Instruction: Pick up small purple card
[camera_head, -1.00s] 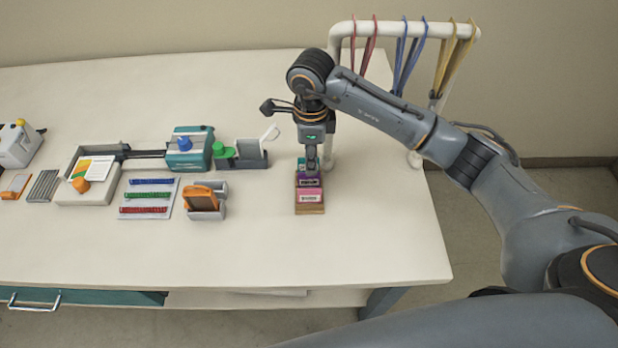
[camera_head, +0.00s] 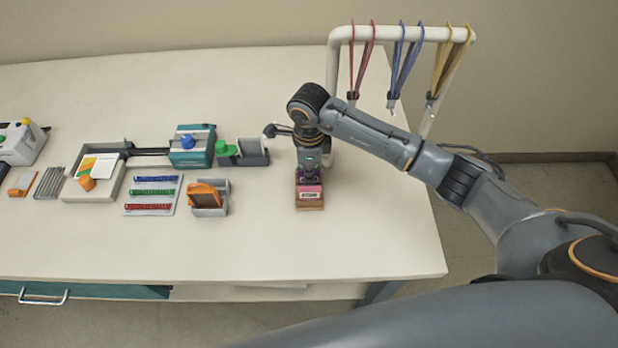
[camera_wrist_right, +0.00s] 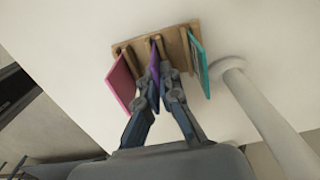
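The small purple card (camera_wrist_right: 154,62) stands upright in the middle slot of a wooden holder (camera_wrist_right: 176,46), in the right wrist view. A pink card (camera_wrist_right: 122,84) stands on one side of it and a teal card (camera_wrist_right: 200,62) on the other. My right gripper (camera_wrist_right: 156,82) is down at the purple card, with a fingertip on each side of it. Whether the fingers press on it cannot be told. In the head view my right gripper (camera_head: 308,174) hides most of the purple card and all of the teal one. My left gripper is not in view.
A white rack (camera_head: 410,34) with hanging lanyards stands behind my right arm, its post close to the holder. A grey stand with an orange item (camera_head: 205,195) is left of the holder. The table front (camera_head: 330,245) is clear.

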